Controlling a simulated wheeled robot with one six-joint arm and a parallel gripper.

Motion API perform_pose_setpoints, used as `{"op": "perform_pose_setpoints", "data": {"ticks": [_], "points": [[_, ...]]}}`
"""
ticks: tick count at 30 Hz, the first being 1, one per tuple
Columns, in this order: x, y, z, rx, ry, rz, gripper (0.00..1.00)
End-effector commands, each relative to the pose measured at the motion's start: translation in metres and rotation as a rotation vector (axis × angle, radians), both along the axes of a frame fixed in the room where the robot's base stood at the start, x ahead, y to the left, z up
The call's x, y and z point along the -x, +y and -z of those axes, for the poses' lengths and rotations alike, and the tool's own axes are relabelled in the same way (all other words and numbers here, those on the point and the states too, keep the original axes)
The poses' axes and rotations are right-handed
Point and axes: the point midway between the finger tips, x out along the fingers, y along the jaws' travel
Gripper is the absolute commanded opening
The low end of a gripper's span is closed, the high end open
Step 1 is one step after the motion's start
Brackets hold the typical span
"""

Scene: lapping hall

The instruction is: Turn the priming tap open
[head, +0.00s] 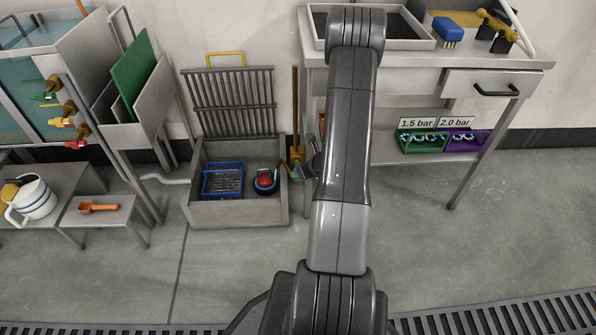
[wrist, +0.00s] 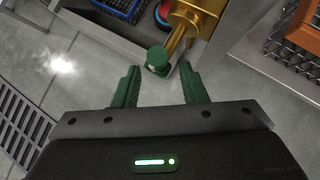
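The priming tap, as I take it, is the brass tap (head: 297,154) on the upright brass pipe, right of the grey sump box. In the wrist view the brass tap body (wrist: 197,18) is at the top centre, with a round green handle end (wrist: 157,57) pointing towards me. My gripper (wrist: 158,70) is open, its two green fingers apart. The handle end shows between and just beyond the fingertips; I cannot tell whether they touch it. In the head view my arm hides most of the gripper (head: 312,160).
The sump box (head: 240,213) holds a blue basket (head: 222,181) and a red-and-blue round item (head: 265,180). A workbench (head: 440,62) stands at right, with green (head: 421,142) and purple (head: 462,141) crates on its shelf. Taps with green, yellow and red handles (head: 62,112) are at left. Floor in front is clear.

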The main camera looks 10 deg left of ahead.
Motion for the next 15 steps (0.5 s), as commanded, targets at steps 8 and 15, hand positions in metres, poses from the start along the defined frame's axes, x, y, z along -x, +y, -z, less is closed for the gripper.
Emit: {"op": "perform_pose_setpoints", "data": {"ticks": [8,15], "points": [[0.024,-0.035,-0.053,0.0,-0.002,0.003,0.39],[0.036,-0.052,-0.075,0.001,-0.001,0.002,0.39]]}}
